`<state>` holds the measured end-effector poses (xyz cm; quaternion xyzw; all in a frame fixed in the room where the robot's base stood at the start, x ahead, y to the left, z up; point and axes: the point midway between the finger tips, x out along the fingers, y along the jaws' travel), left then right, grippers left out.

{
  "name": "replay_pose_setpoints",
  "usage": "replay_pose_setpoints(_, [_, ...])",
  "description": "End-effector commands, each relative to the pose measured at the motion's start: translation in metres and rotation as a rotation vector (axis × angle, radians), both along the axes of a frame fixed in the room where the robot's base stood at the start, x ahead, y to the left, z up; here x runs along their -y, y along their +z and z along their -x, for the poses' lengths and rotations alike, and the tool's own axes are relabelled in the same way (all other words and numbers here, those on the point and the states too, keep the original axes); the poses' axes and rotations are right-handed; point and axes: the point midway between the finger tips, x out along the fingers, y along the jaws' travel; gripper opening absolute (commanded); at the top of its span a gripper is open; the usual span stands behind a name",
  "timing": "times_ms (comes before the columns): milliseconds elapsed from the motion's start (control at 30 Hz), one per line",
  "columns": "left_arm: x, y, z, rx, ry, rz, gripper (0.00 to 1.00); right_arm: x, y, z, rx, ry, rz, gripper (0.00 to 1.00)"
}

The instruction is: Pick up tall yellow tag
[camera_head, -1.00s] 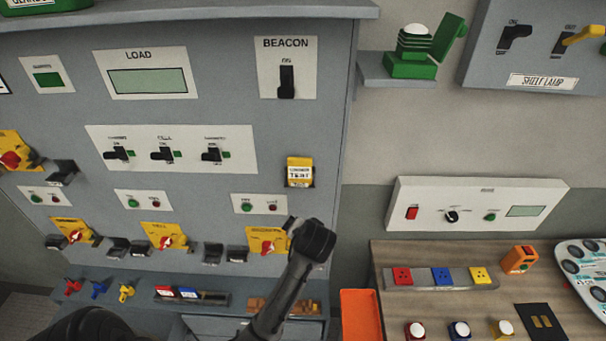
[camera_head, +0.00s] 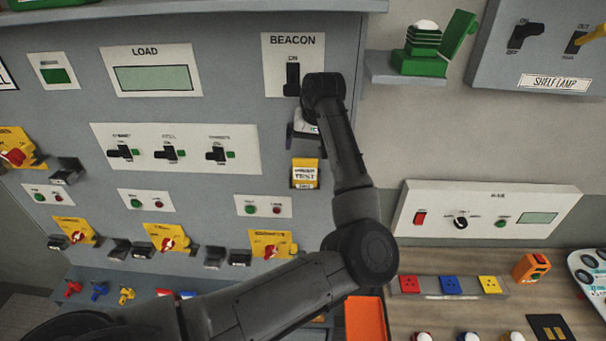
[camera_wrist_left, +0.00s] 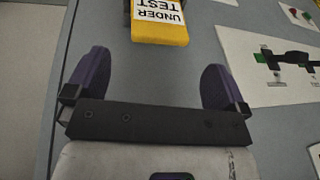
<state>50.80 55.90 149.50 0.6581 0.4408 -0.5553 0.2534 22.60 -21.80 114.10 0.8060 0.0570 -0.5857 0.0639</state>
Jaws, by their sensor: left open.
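The tall yellow tag (camera_head: 305,174) hangs on the grey panel below the BEACON plate, with a white label reading "UNDER TEST". It also shows at the top of the left wrist view (camera_wrist_left: 158,22), upside down there and partly cut off by the frame edge. My left gripper (camera_wrist_left: 158,85) is open and empty, its two purple fingers spread wider than the tag. The tag lies ahead of the fingers, not between them. My right gripper is not in view.
The BEACON switch (camera_head: 292,80) is right by my left wrist. A row of black switches (camera_head: 168,153) and yellow rotary switches (camera_head: 168,238) line the panel. An orange tray (camera_head: 364,320) and a wooden bench (camera_head: 450,312) lie lower right.

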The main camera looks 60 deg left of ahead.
Motion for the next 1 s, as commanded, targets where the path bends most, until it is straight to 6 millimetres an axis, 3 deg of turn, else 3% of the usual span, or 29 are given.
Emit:
replay_pose_setpoints(367, [-0.007,-0.020,0.000,0.006,-0.004,0.022,1.00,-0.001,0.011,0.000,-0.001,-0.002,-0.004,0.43])
replay_pose_setpoints(733, [-0.016,-0.063,0.002,0.006,-0.004,0.019,1.00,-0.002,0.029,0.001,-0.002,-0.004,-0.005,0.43])
replay_pose_setpoints(1000, [-0.017,-0.069,0.002,0.008,-0.002,0.019,1.00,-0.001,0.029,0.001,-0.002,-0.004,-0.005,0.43])
